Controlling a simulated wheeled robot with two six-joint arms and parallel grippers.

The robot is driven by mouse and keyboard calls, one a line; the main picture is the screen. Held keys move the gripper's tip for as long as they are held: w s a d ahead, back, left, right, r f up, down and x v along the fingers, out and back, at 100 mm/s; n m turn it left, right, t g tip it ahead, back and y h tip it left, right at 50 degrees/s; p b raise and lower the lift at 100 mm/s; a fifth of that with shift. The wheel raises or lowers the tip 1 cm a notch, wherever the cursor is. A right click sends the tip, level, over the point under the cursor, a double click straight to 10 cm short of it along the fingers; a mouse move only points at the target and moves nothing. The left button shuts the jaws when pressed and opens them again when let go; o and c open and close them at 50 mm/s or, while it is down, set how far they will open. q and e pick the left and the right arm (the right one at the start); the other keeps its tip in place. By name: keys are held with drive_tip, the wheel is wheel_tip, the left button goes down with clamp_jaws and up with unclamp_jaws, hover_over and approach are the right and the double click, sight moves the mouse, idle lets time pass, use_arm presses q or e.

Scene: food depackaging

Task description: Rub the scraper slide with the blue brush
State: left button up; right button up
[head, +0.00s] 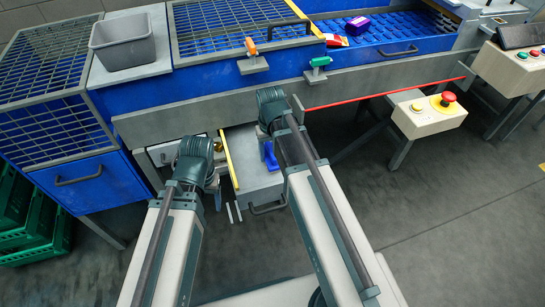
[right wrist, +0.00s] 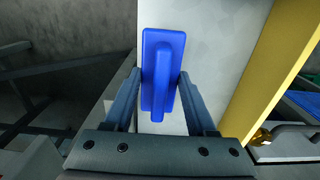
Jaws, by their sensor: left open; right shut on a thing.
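The blue brush (right wrist: 163,70) stands out in the right wrist view against a pale grey surface (right wrist: 215,55). My right gripper (right wrist: 160,88) is shut on it, one finger on each side. In the head view the blue brush (head: 270,157) hangs below my right wrist, over a grey drawer-like unit (head: 256,181). A yellow strip (head: 229,160) runs along this unit's left side; it also shows as a yellow bar (right wrist: 270,75) in the right wrist view. I cannot tell which part is the scraper slide. My left gripper (head: 213,186) is open and holds nothing visible; its fingers are mostly hidden.
A grey beam (head: 220,101) crosses just beyond my arms. A red cord (head: 385,94) runs to its right. A control box (head: 425,112) with a red button stands right. Open floor lies right.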

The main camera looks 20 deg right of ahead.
sight(275, 167)
drive_tip(key=w, duration=0.2)
drive_tip(key=shift+w, duration=0.3)
drive_tip(key=shift+s, duration=3.95)
wheel_tip(275, 167, up, 8)
drive_tip(key=p, duration=0.7)
drive_tip(key=shift+w+d+f, duration=0.1)
drive_tip(key=shift+f, duration=0.1)
use_arm(q)
wheel_tip(275, 167, up, 7)
drive_tip(key=s, duration=0.1)
drive_tip(key=shift+s+r, duration=0.2)
drive_tip(key=shift+d+f, duration=0.1)
drive_tip(key=shift+f, duration=0.05)
use_arm(e)
drive_tip(key=shift+f, duration=0.2)
use_arm(q)
wheel_tip(275, 167, down, 6)
drive_tip(key=b, duration=0.5)
drive_tip(key=shift+b, duration=0.35)
use_arm(e)
wheel_tip(275, 167, down, 6)
drive_tip(key=shift+r, duration=0.1)
use_arm(q)
drive_tip(key=shift+f+b, duration=0.95)
drive_tip(key=shift+b, duration=0.1)
use_arm(e)
drive_tip(key=shift+f, duration=1.05)
